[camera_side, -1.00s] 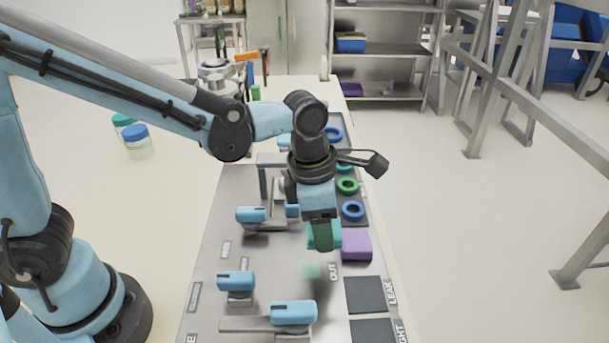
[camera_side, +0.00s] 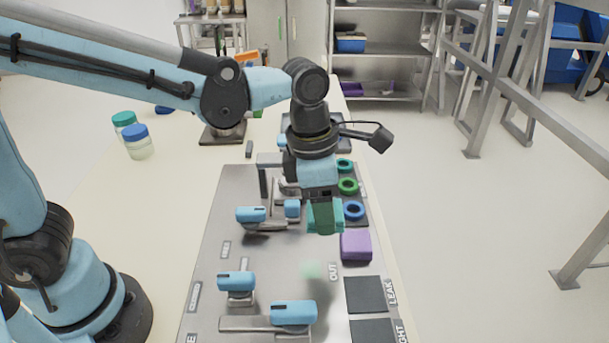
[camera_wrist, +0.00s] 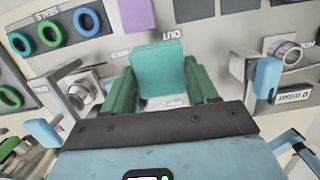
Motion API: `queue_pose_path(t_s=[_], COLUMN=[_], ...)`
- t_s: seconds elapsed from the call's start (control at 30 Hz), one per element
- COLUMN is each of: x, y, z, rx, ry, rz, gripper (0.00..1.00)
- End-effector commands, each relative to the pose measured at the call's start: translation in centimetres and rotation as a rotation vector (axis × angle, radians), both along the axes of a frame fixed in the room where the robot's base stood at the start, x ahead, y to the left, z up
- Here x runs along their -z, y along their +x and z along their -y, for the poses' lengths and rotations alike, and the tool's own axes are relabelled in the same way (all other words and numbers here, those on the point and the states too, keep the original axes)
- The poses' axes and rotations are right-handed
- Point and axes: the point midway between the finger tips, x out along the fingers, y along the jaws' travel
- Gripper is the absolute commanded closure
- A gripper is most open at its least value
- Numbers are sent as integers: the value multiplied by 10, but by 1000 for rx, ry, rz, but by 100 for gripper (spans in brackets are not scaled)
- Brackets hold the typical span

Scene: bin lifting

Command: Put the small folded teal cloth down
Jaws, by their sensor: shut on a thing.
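The small folded teal cloth (camera_side: 339,217) is between the green fingers of my gripper (camera_side: 322,229). My gripper is shut on it and points down over the grey metal panel (camera_side: 285,252). The cloth appears held above the panel, but the exact gap cannot be told. In the wrist view the cloth (camera_wrist: 160,66) shows as a flat teal square between the fingertips (camera_wrist: 160,92). In the side view the fingers hide its middle. A faint pale green patch (camera_side: 311,271) lies on the panel left of the OUT label.
A purple block (camera_side: 356,245) sits on the panel just right of the cloth. Blue and green rings (camera_side: 347,186) lie in a dark tray behind. Blue-handled valves (camera_side: 293,312) stand left and in front. Dark squares (camera_side: 366,294) lie at front right. Lidded jars (camera_side: 137,142) stand at left.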

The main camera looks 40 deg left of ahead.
Motion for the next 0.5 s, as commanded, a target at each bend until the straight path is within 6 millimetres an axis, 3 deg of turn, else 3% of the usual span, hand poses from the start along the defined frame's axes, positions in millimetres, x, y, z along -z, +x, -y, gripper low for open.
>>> queue_pose_path(t_s=[0.2, 0.5], x=[-53, -102], y=[0, 0], z=[0, 0], rx=[0, 0], ry=[0, 0], rz=[0, 0], gripper=[75, 75])
